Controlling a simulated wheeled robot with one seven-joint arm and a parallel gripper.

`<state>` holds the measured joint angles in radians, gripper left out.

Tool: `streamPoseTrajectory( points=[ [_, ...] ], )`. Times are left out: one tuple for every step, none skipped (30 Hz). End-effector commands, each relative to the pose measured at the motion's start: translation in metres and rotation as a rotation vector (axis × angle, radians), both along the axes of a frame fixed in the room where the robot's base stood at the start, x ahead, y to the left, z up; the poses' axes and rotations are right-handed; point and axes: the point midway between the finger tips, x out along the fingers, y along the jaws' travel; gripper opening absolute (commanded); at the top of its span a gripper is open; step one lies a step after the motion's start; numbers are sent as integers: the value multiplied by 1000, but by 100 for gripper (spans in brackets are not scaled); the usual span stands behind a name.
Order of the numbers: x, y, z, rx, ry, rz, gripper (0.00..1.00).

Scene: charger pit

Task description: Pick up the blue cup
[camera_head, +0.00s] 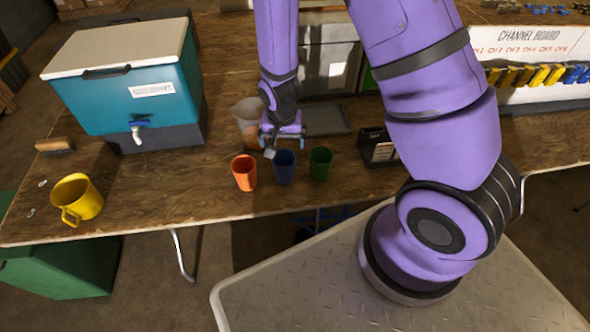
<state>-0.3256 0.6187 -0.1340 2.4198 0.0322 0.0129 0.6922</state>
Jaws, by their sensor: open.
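The blue cup (285,172) stands upright near the front edge of the wooden table, between an orange cup (244,175) on its left and a green cup (320,166) on its right. My gripper (270,152) is open and points down, just behind and slightly left of the blue cup. One light fingertip shows near the cup's rim. Whether it touches the rim, I cannot tell. The gripper's other finger is hard to make out.
A yellow mug (80,196) and a brush (55,146) are at the left, by a teal cooler (132,85). A clear container (245,112) and a grey tray (326,120) lie behind the cups. A small black box (378,147) stands right of them.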

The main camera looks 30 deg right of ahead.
Motion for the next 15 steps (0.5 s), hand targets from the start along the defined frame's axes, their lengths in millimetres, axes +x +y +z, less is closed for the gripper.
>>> streamPoseTrajectory(
  points=[
    [-1, 0, -5, -2, 4, -2, 100],
    [-1, 0, -7, -3, 4, -5, 100],
    [-1, 0, -9, -4, 3, -6, 100],
    [-1, 0, -11, -4, 3, -7, 100],
    [-1, 0, -14, -4, 5, -7, 100],
    [-1, -1, -18, -5, 6, -7, 100],
    [0, -1, -21, -5, 6, -7, 100],
    [0, -1, -25, -5, 6, -7, 100],
    [1, -2, -30, -5, 6, -7, 100],
    [1, -2, -34, -5, 6, -8, 100],
    [1, -2, -38, -5, 6, -8, 100],
    [2, -2, -43, -5, 5, -8, 100],
    [3, -2, -47, -4, 5, -9, 100],
    [3, -3, -50, -5, 5, -8, 100],
    [3, -3, -54, -5, 6, -8, 100]
  ],
)
